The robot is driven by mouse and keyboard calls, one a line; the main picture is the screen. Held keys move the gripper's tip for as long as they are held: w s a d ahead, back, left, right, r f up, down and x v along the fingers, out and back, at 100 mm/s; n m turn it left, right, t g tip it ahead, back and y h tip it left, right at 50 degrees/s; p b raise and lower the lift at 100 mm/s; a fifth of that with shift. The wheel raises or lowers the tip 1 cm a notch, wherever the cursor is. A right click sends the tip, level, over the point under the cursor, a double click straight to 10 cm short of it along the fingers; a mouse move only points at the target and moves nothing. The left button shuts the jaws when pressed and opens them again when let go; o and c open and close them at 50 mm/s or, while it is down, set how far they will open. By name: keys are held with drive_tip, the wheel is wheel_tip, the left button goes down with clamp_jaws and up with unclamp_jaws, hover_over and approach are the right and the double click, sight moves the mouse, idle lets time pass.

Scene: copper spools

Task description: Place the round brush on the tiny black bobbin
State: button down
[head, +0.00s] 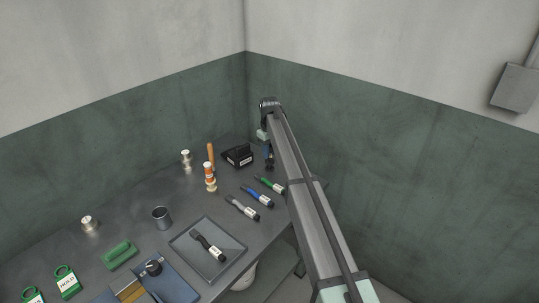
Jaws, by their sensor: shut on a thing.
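My gripper (268,152) is at the far end of the arm, beyond the row of brushes and just right of a black box. It is small in the picture and shut on a dark thing (269,163). I cannot tell for sure whether this is the round brush. A small black round thing (153,267) sits by the blue tray at the front left; it may be the tiny black bobbin, but its shape is unclear. My gripper is far from it, at the back right.
Green (270,185), blue (258,196) and grey (242,207) handled tools lie in a row. A dark tool (208,245) lies in a grey tray (182,244).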

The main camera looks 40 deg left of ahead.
drive_tip(key=shift+f, duration=0.9)
drive_tip(key=shift+f, duration=0.15)
drive_tip(key=c, duration=0.8)
unclamp_jaws()
wheel_tip(320, 180, up, 12)
drive_tip(key=shift+r, duration=0.15)
